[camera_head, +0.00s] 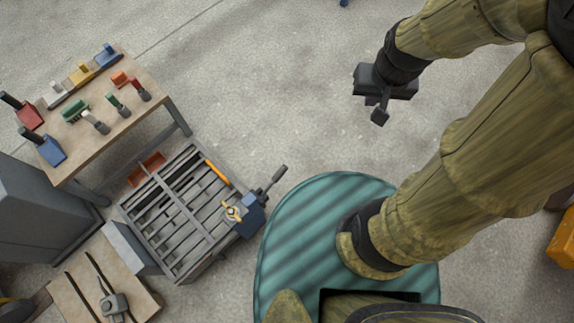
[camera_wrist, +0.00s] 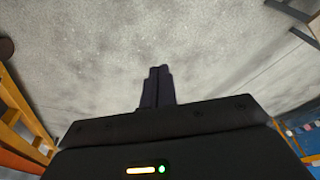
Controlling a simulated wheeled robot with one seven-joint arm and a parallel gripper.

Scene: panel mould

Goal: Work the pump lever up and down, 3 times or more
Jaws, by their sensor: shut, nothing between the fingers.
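The pump is a blue block (camera_head: 250,215) at the right corner of the grey slatted panel mould (camera_head: 190,215). Its dark lever (camera_head: 270,183) sticks out to the upper right and ends in a dark grip. A yellow and grey fitting (camera_head: 234,212) sits at the pump's left side. My gripper (camera_head: 379,114) is shut and empty, well to the upper right of the lever and apart from it. In the wrist view the shut fingers (camera_wrist: 157,86) point over bare floor, and the pump is not seen there.
A wooden workbench (camera_head: 151,90) with several coloured tools stands at the upper left. A grey cabinet (camera_head: 40,215) and a low table (camera_head: 75,290) stand at the lower left. An orange object (camera_head: 562,240) is at the right edge. The floor between my gripper and the pump is clear.

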